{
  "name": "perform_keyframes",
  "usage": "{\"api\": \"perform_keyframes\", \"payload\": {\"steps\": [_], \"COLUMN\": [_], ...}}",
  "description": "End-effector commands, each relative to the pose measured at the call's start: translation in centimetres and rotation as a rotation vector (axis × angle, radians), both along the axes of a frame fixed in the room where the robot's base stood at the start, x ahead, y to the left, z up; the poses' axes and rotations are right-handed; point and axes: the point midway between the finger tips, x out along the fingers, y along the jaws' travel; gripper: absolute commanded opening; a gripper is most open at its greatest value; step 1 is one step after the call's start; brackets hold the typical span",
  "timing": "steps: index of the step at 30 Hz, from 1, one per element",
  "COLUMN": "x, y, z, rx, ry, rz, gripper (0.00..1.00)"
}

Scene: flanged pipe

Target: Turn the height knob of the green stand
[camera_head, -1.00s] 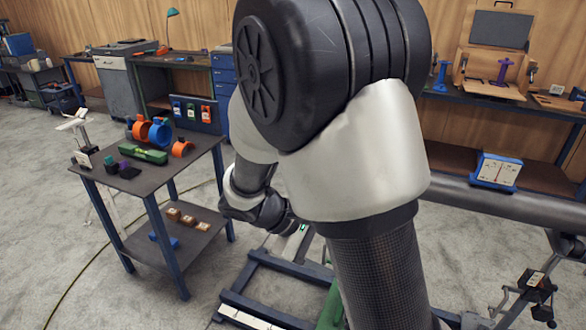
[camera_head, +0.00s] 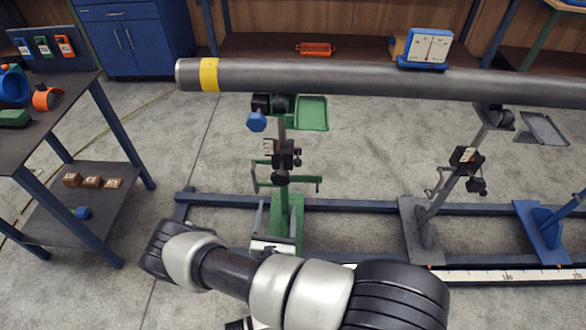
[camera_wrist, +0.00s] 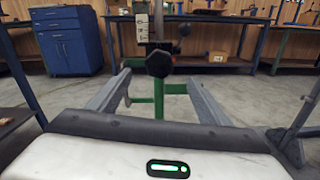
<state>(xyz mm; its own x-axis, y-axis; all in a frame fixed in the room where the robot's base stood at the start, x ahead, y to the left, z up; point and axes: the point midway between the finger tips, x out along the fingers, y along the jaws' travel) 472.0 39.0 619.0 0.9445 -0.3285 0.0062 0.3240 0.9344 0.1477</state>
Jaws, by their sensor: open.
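The green stand (camera_head: 287,222) is upright under the grey pipe, at the middle of the head view. Its post carries a dark clamp block with a black knob (camera_head: 281,178) at its lower front. In the wrist view the black knob (camera_wrist: 158,64) faces me, dark and many-sided, with the green post (camera_wrist: 159,102) below and behind it. My gripper (camera_wrist: 160,80) is open, one finger on each side of the view, and the knob appears between and beyond the fingertips, with no visible contact. In the head view my gripper (camera_head: 279,218) is low in front of the stand.
The grey pipe (camera_head: 380,84) with a yellow band runs across above the stands. A grey stand (camera_head: 424,220) and a blue stand (camera_head: 545,232) are to the right on the blue base rails. A dark table (camera_head: 75,205) is at the left. A blue knob (camera_head: 256,121) hangs near the stand's top.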

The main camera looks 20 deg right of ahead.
Motion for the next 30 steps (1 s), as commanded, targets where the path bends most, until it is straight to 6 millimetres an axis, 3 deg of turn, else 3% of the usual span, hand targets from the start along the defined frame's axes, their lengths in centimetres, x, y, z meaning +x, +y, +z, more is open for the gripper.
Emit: {"api": "perform_keyframes", "payload": {"steps": [4,8,24,30], "x": [0.3,2.1,13.0,15.4], "y": [0.0,-0.7,-4.3,-5.1], "z": [-0.8,-0.8,-0.8,-0.8], "rx": [-0.007,-0.006,-0.006,-0.008], "ry": [0.009,0.007,0.007,0.009], "rz": [0.025,0.021,0.019,0.019], "gripper": [0.72,0.72,0.72,0.72]}}
